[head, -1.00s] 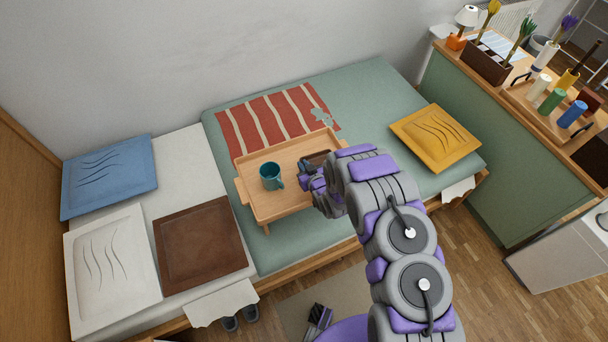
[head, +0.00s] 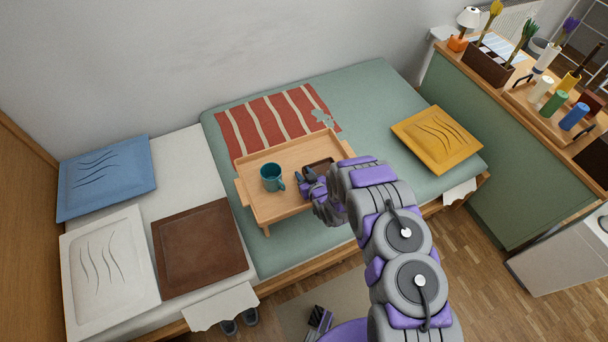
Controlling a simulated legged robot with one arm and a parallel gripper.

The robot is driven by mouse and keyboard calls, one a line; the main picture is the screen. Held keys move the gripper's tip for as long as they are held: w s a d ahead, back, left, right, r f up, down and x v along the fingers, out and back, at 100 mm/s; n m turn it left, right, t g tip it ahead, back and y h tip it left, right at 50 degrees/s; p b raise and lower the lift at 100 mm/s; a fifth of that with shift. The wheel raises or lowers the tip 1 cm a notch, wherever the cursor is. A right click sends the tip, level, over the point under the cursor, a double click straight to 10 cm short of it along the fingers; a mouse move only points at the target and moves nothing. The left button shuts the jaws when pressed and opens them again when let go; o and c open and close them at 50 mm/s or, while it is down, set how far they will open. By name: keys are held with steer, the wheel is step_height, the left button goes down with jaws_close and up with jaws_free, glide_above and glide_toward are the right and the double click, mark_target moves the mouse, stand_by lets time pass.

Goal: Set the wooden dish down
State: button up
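The wooden dish (head: 319,166) is a small dark brown rectangular dish. It appears to rest on the right part of the light wooden tray table (head: 262,209), next to its right edge. My gripper (head: 308,176) is at the dish's near left side, low over the tray. Its grey fingers are small in view and partly overlap the dish, so I cannot tell whether they still grip its edge. My arm hides part of the tray's right side.
A teal mug (head: 271,177) stands on the tray, left of my gripper. The tray stands on a green bed beside a red striped cloth (head: 262,124). A yellow cushion (head: 436,139) lies to the right; brown (head: 200,246), white and blue cushions lie left.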

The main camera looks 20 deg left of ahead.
steer(key=shift+s+d+r, duration=0.2)
steer(key=shift+d+r, duration=0.15)
steer(key=shift+d, duration=0.4)
steer(key=p+v, duration=0.2)
steer(key=v, duration=0.9)
steer(key=shift+s, duration=0.1)
steer(key=shift+a+f, duration=0.1)
